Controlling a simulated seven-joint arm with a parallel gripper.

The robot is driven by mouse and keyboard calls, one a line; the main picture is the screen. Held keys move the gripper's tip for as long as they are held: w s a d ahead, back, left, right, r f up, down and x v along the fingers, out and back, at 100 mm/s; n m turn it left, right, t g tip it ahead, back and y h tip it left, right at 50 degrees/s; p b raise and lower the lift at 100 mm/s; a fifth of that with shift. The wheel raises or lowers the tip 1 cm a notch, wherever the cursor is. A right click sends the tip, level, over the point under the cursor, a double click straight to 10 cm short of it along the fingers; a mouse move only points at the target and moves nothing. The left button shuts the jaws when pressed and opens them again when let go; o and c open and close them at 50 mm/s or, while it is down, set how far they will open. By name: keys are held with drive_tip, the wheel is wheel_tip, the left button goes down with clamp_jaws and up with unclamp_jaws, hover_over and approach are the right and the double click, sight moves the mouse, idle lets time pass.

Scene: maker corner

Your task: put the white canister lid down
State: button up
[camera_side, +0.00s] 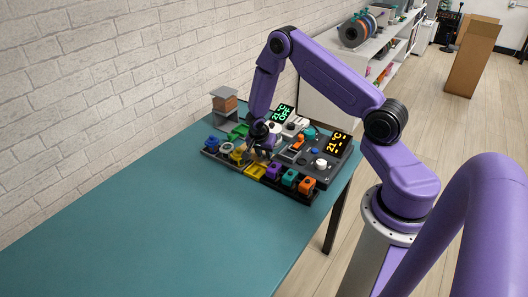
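My gripper (254,155) points down over the middle of a dark board of parts (232,166) on the table. Its fingers are small and dark here, and I cannot tell whether they are open or shut or hold anything. I cannot make out the white canister lid for certain. Small white pieces (290,127) show on the board just behind and right of my gripper. Another white round piece (321,163) is at the board's right side. My wrist hides part of the board's middle.
Several coloured blocks, including a purple block (273,170) and an orange block (307,185), line the board's front edge. Two lit displays (340,143) stand at the back and right. A grey stand with an orange-brown block (224,103) is at the back left. The teal table (170,225) is clear in front.

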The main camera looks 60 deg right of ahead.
drive_tip(key=shift+r, duration=0.1)
drive_tip(key=s+a+r+n, duration=0.2)
drive_tip(key=a+r+n, duration=0.1)
drive_tip(key=a+r, duration=0.5)
drive_tip(key=s+a+r+n, duration=0.3)
drive_tip(key=a+r, duration=0.2)
drive_tip(key=r, duration=0.5)
drive_tip(key=s+a+r+n+y, duration=0.1)
drive_tip(key=s+a+r+n, duration=0.2)
drive_tip(key=s+n, duration=0.4)
drive_tip(key=s+a+r+n+y, duration=0.2)
drive_tip(key=s+a+r+n, duration=0.1)
drive_tip(key=s+n, duration=0.4)
drive_tip(key=s+a+r+n+y, duration=0.1)
drive_tip(key=s+a+r+n, duration=0.2)
drive_tip(key=s+n, duration=0.4)
drive_tip(key=s+a, duration=0.1)
drive_tip(key=s, duration=0.4)
drive_tip(key=shift+s+a+r+n+g+y, duration=0.15)
drive_tip(key=shift+s+a+n+g+y, duration=0.15)
drive_tip(key=shift+a+g, duration=0.1)
